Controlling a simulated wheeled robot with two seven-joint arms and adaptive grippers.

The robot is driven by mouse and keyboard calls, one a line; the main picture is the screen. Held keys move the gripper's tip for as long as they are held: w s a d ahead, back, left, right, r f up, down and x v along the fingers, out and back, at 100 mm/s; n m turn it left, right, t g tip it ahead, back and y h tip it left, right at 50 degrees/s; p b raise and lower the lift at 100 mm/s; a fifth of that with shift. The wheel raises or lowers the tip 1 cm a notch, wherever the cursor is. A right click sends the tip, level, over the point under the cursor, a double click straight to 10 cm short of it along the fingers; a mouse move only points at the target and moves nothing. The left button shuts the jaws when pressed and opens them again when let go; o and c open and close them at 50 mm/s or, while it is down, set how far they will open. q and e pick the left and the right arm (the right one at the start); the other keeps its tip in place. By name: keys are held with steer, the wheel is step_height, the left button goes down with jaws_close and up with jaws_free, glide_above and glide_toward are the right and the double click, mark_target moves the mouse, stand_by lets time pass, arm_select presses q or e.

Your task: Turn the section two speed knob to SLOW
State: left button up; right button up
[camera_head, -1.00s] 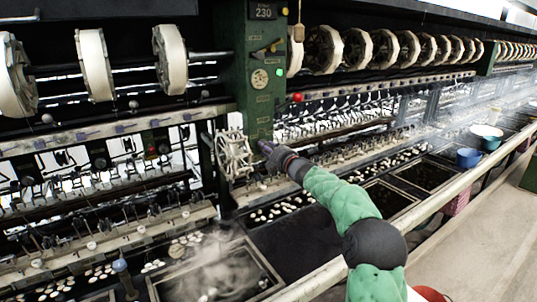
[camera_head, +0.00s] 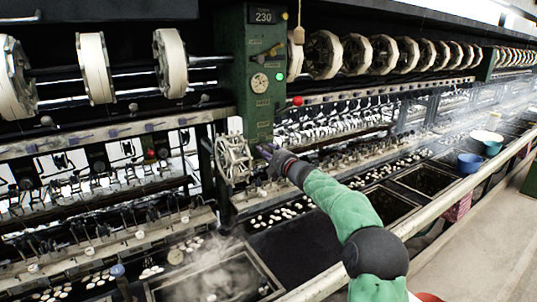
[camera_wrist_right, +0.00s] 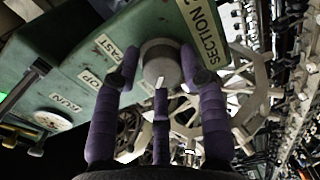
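The section two speed knob (camera_wrist_right: 160,66) is a round grey knob on a green panel in the right wrist view. A white mark (camera_wrist_right: 158,83) shows at its lower edge. A FAST label (camera_wrist_right: 110,46) is to its left and a SECTION label (camera_wrist_right: 203,38) to its upper right. No SLOW label is legible. My right gripper (camera_wrist_right: 160,62) has its purple fingers spread around the knob; contact is unclear. In the head view the right gripper (camera_head: 264,149) is at the lower green column (camera_head: 259,115), and the knob cannot be made out. My left gripper is out of view.
A spoked wheel (camera_head: 233,158) is just left of the gripper. A red ball knob (camera_head: 297,101) is above right. A RUN label (camera_wrist_right: 66,102) and a round fitting (camera_wrist_right: 53,121) share the panel. A steaming basin (camera_head: 215,275) and a long rail (camera_head: 440,214) are in front.

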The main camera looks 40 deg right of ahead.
steer(key=shift+o, duration=0.9)
steer(key=shift+w+a+r, duration=0.15)
steer(key=shift+a+r, duration=0.05)
steer(key=shift+a, duration=0.05)
steer(key=s+a, duration=0.1)
steer(key=s, duration=1)
steer(key=shift+s+a+f, duration=0.25)
